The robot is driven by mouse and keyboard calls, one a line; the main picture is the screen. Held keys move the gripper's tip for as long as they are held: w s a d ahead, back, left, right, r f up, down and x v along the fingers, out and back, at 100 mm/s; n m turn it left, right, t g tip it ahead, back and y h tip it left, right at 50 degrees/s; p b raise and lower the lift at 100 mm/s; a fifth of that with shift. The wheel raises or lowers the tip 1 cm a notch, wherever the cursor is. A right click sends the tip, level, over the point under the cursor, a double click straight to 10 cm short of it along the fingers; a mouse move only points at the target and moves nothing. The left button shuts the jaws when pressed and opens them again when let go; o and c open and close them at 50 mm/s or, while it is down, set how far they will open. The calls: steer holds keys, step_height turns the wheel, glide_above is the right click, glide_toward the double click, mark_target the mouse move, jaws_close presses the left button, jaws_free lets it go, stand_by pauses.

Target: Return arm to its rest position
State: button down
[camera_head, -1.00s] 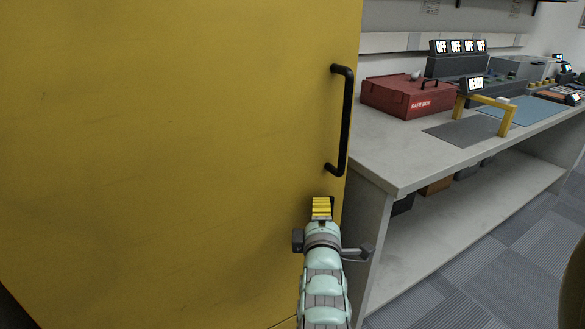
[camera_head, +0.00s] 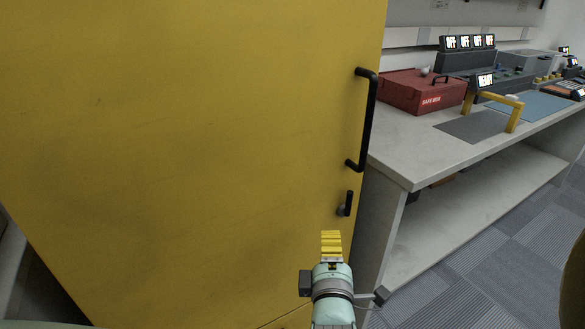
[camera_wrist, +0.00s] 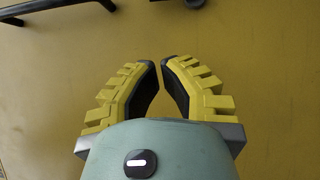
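My gripper (camera_head: 331,236) shows in the head view in front of the yellow cabinet door, below and left of its small black latch. In the wrist view my gripper (camera_wrist: 160,65) has two yellow ridged fingers with black pads. The tips are a small distance apart and nothing is between them. My gripper appears clear of the door handle (camera_head: 371,120). The wrist view shows plain yellow door surface beyond the fingers.
The yellow door (camera_head: 190,140) fills the left, with the black latch (camera_head: 346,204) near its right edge. A grey workbench (camera_head: 430,155) stands close on the right, bearing a red box (camera_head: 420,95) and a yellow frame (camera_head: 514,118). Carpeted floor (camera_head: 500,240) is open at lower right.

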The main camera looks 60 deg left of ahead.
steer(key=shift+s+d, duration=0.25)
steer(key=shift+d, duration=0.05)
steer(key=shift+r, duration=0.1)
stand_by(0.3)
